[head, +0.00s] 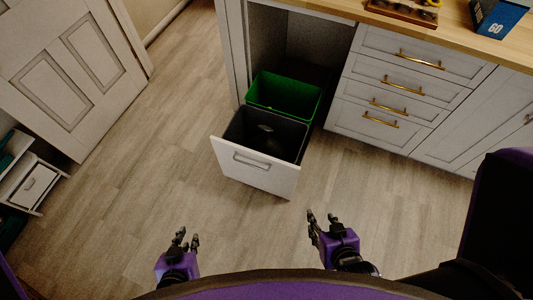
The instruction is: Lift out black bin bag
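A pull-out bin drawer with a white front (255,172) stands open below the counter. Its front compartment is a dark grey bin (231,127). Inside it is a dark, bag-like shape (265,146) with a small lighter patch; its outline is hard to make out against the bin. My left gripper (188,233) is open and empty, low over the floor to the front left of the drawer. My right gripper (321,214) is open and empty, to the front right of the drawer. Neither gripper touches the drawer or the bins.
A green bin (285,93) sits behind the dark one in the same drawer. White drawers with brass handles (395,86) are to the right, under a wooden counter (445,22). A panelled door (75,65) and a low shelf unit (35,184) are at the left. The floor ahead is clear.

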